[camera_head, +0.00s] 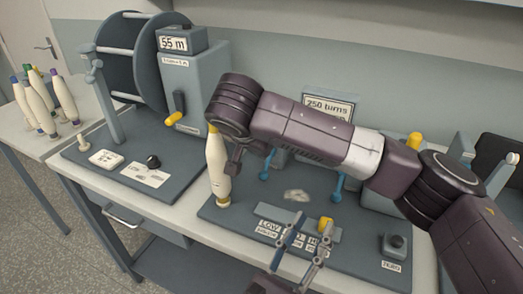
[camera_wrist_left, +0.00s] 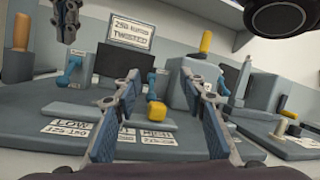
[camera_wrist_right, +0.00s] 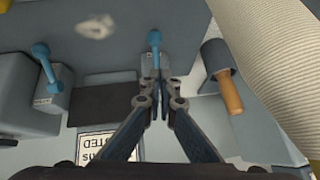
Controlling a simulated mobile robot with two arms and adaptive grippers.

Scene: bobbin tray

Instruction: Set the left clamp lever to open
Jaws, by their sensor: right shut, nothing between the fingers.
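The left clamp lever (camera_head: 265,172) is a blue lever with a ball end on the twist tester base, right of the white bobbin; its ball end points toward the front. It also shows in the left wrist view (camera_wrist_left: 70,72) and, upside down, in the right wrist view (camera_wrist_right: 155,42). My right gripper (camera_head: 231,170) is shut and empty beside the bobbin. Its closed fingertips (camera_wrist_right: 160,88) are near the lever; I cannot tell whether they touch. My left gripper (camera_head: 312,222) is open and empty over the front of the base.
A second blue lever (camera_head: 338,184) stands to the right. The white bobbin (camera_head: 217,170) stands close to my right gripper. A yellow knob (camera_head: 325,224) and LOW/HIGH labels lie near my left fingers. A reel machine (camera_head: 185,85) stands left; several bobbins (camera_head: 40,105) stand beyond it.

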